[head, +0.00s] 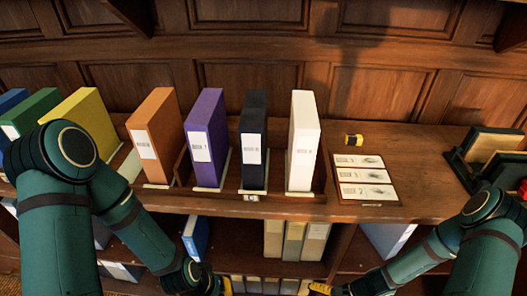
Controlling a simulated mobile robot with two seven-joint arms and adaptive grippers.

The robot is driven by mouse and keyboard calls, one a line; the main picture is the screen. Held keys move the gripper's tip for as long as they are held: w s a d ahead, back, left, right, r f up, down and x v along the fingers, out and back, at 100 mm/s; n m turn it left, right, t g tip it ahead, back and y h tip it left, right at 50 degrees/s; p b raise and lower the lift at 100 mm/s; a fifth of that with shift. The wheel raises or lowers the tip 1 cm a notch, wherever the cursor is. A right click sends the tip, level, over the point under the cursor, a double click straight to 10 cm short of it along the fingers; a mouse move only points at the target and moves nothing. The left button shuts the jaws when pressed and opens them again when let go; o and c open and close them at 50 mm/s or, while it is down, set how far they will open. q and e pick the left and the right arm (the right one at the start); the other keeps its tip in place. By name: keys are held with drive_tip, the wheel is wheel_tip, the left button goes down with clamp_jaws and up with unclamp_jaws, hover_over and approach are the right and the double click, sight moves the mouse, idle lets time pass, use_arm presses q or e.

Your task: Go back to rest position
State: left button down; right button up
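My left arm comes in from the left and reaches down to the bottom edge. A yellow part of my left gripper (228,286) shows there, in front of the lower shelf. My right arm comes in from the right, and a yellow part of my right gripper (319,288) shows at the bottom edge, to the right of the left one. Both grippers are mostly cut off by the frame, so I cannot see whether they are open or shut. The two visible parts are apart.
On the wooden shelf (425,190) stand upright binders: orange (157,130), purple (206,130), black (252,135) and white (304,140). A card board (366,181), a small yellow-black object (354,140) and a dark rack (482,150) are to the right. More binders (294,240) fill the lower shelf.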

drive_tip(key=w+a+r+n+t+h, duration=0.3)
drive_tip(key=a+r+n+h, duration=0.3)
drive_tip(key=n, duration=0.7)
wheel_tip(320, 180, up, 2)
drive_tip(key=shift+w+a+r+h, duration=0.1)
drive_tip(key=shift+w+a+h, duration=0.1)
drive_tip(key=shift+a+h, duration=0.35)
